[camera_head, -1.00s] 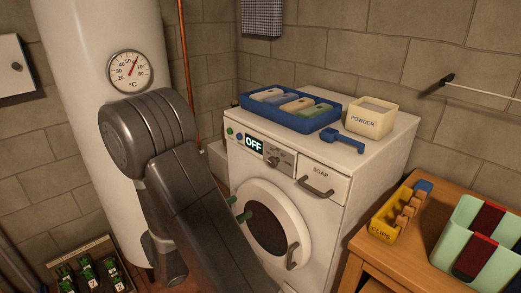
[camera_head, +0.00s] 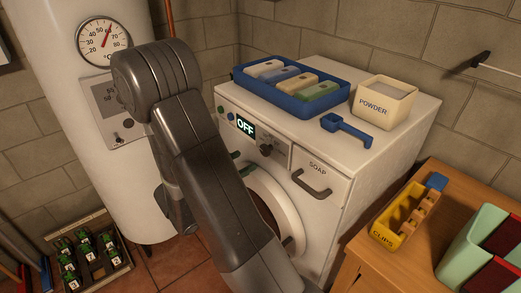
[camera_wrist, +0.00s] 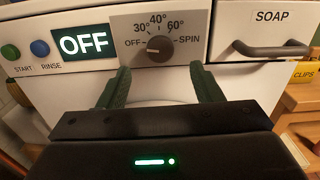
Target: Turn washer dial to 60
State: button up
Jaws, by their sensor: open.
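The washer (camera_head: 330,195) is a white front-loader. Its dial (camera_wrist: 159,47) is a dark round knob on a grey panel marked OFF, 30°, 40°, 60° and SPIN. Its pointer appears to face left, toward OFF, and the display (camera_wrist: 84,43) reads OFF. The dial also shows small in the head view (camera_head: 266,150). My gripper (camera_wrist: 161,82) is open and empty, its two green fingers pointing toward the panel. In the wrist view the fingertips lie just below the dial, one to each side, apparently not touching it. In the head view my arm hides most of the gripper.
START (camera_wrist: 10,52) and RINSE (camera_wrist: 40,48) buttons sit left of the display. The SOAP drawer handle (camera_wrist: 272,49) sticks out at right. A blue tray (camera_head: 294,98), blue scoop (camera_head: 345,130) and powder box (camera_head: 383,102) stand on the washer. A wooden table (camera_head: 432,250) stands at right.

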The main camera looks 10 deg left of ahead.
aim_at(263, 151)
jog(key=shift+p+x, duration=0.75)
jog(key=shift+x, duration=3.25)
jog(key=c, duration=1)
